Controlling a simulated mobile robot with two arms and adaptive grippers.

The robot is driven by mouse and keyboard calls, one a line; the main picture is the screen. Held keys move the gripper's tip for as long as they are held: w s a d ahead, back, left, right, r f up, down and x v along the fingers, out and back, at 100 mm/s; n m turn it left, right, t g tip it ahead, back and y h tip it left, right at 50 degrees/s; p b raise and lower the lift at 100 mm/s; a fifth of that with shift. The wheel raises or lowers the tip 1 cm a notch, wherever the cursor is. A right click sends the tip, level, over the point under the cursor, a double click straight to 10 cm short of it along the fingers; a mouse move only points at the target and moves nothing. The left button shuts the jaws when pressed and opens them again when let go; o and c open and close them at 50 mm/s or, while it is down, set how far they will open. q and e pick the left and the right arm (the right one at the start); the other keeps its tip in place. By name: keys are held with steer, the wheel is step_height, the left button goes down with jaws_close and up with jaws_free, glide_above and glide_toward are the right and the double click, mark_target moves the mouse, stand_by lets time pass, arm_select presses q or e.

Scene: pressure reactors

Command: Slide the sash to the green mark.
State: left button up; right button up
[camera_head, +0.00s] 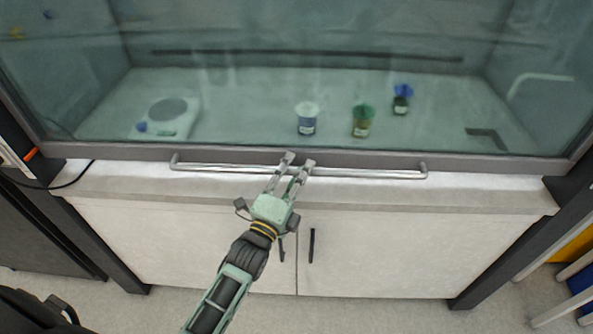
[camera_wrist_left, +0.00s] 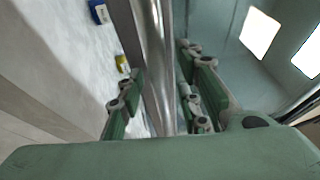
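The glass sash (camera_head: 300,60) of the hood stands in front of the work chamber. Its lower edge is a grey rail (camera_head: 480,165) just above the pale bench front. A long silver handle bar (camera_head: 380,174) runs along the rail. My left gripper (camera_head: 299,160) is at the middle of the bar. In the left wrist view the bar (camera_wrist_left: 155,50) passes between the two fingers (camera_wrist_left: 158,85), which stand apart on either side of it. An orange mark (camera_head: 32,154) shows on the left frame. I cannot make out a green mark. My right gripper is not in view.
Behind the glass are a round-topped device (camera_head: 168,112), a white-and-blue container (camera_head: 307,118), a green container (camera_head: 362,120) and a dark bottle with a blue top (camera_head: 402,100). Below is a white cabinet (camera_head: 400,250). A yellow panel (camera_head: 575,248) and stool-like parts are at right.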

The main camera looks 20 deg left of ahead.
arm_select(q)
steer(key=shift+c, duration=1.3)
jaws_close()
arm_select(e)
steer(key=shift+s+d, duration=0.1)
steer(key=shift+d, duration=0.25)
